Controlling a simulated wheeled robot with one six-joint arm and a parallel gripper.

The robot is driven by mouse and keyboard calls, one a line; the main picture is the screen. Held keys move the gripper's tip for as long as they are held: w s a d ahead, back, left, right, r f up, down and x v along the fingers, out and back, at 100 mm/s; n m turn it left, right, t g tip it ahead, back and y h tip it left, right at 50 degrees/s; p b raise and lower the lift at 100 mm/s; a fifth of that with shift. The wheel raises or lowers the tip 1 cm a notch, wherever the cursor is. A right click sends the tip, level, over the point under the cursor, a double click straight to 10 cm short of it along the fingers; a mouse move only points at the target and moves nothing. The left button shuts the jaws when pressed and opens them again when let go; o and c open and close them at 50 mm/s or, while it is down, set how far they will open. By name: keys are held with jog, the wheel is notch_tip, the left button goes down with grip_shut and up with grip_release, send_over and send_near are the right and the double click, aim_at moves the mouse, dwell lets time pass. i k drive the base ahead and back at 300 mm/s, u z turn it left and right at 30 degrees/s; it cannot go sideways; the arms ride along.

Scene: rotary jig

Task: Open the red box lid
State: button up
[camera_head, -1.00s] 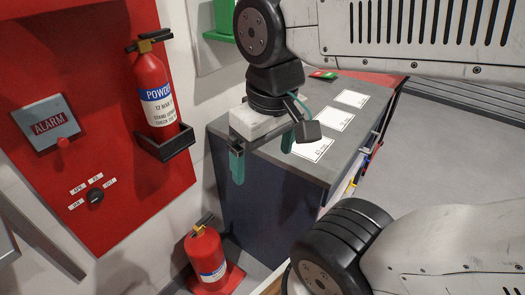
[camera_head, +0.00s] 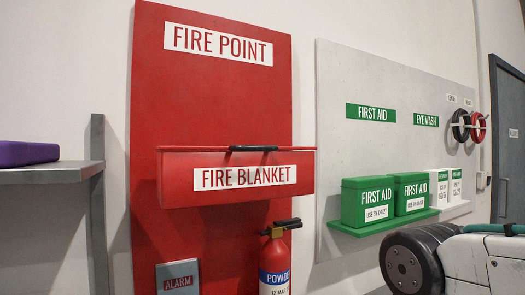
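The red box (camera_head: 180,178) is labelled "FIRE BLANKET" and is fixed to the red fire point board (camera_head: 160,90). A thin red lid edge (camera_head: 190,149) runs along its top, with a black handle (camera_head: 252,148) at the middle. The lid looks closed. Nothing of mine touches the box. A black joint and pale link of my arm show at the lower right, with a teal strip along the link. My gripper's fingers are not in view.
A fire extinguisher (camera_head: 275,258) hangs below the box's right end, with an alarm plate (camera_head: 178,280) to its left. A grey shelf (camera_head: 50,174) holds a purple item (camera_head: 28,153). Green first aid boxes (camera_head: 368,203) stand on a green shelf (camera_head: 385,226). Space before the red box looks clear.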

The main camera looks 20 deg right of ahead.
aim_at(232, 148)
jog(key=u, duration=0.55)
jog(key=k, duration=1.3)
jog(key=z, duration=0.15)
jog(key=i, duration=0.8)
